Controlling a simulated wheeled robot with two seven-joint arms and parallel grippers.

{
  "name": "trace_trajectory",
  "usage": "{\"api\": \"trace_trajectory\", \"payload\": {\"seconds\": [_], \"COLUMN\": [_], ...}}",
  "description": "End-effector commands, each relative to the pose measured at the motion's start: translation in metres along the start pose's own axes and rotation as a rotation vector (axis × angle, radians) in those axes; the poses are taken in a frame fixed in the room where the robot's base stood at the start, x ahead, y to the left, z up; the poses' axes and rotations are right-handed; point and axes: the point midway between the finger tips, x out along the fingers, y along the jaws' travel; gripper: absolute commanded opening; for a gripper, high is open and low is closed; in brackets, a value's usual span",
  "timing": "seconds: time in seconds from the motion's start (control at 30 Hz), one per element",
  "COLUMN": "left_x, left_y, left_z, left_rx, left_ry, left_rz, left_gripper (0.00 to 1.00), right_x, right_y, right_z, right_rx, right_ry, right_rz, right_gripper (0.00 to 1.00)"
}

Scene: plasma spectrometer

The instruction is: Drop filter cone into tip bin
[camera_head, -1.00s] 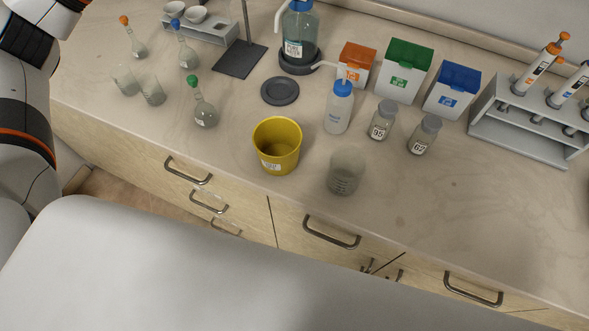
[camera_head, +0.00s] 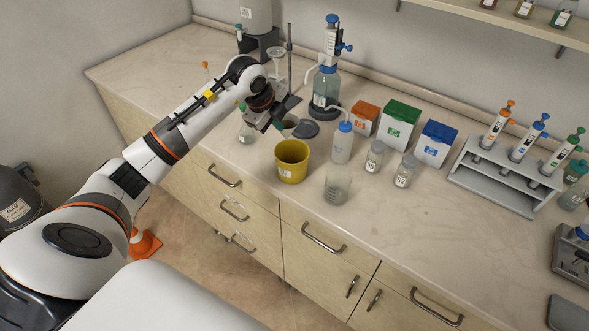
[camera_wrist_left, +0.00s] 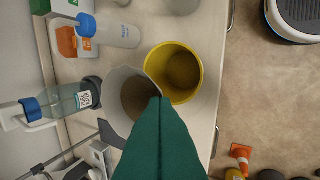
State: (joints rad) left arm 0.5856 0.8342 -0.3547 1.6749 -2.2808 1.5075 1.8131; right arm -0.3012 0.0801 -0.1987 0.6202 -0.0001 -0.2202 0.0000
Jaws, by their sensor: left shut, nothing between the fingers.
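The yellow tip bin (camera_head: 291,173) stands upright near the front edge of the bench; it also shows in the left wrist view (camera_wrist_left: 198,82). My left gripper (camera_head: 279,124) is above and just behind the bin. In the left wrist view its green fingers (camera_wrist_left: 160,102) are shut, with no gap showing. The pale grey filter cone (camera_head: 289,126) is at the fingertips, wide mouth toward the wrist camera (camera_wrist_left: 118,84). It overlaps the bin rim in that view. I cannot tell how the cone is supported. My right gripper is out of view.
A glass beaker (camera_head: 337,189), a wash bottle (camera_head: 342,144) and two small jars (camera_head: 374,158) stand right of the bin. A stoppered flask (camera_head: 246,132) is to its left. Boxes (camera_head: 398,124) and a pipette rack (camera_head: 500,183) are farther right.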

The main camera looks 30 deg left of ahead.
Motion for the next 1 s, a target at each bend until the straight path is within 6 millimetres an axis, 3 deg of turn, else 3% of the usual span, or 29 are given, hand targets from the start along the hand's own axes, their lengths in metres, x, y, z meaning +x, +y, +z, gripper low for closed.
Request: {"api": "trace_trajectory", "payload": {"seconds": [0.43, 0.8, 0.97, 1.0], "left_x": [0.046, 0.050, 0.050, 0.050], "left_y": [-0.022, -0.024, -0.024, -0.024], "left_z": [0.001, 0.001, 0.001, 0.001], "left_rx": [-0.001, 0.000, 0.000, 0.000], "left_ry": [-0.001, -0.001, -0.001, -0.001], "left_rz": [-0.001, 0.000, -0.001, -0.001], "left_gripper": [0.00, 0.00, 0.24, 0.24], "right_x": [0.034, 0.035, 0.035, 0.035], "right_y": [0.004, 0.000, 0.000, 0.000], "right_z": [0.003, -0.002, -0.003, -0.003], "right_rx": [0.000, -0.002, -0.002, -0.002], "right_ry": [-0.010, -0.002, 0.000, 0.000], "right_rz": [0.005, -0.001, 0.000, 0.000], "right_gripper": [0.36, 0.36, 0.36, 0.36]}}
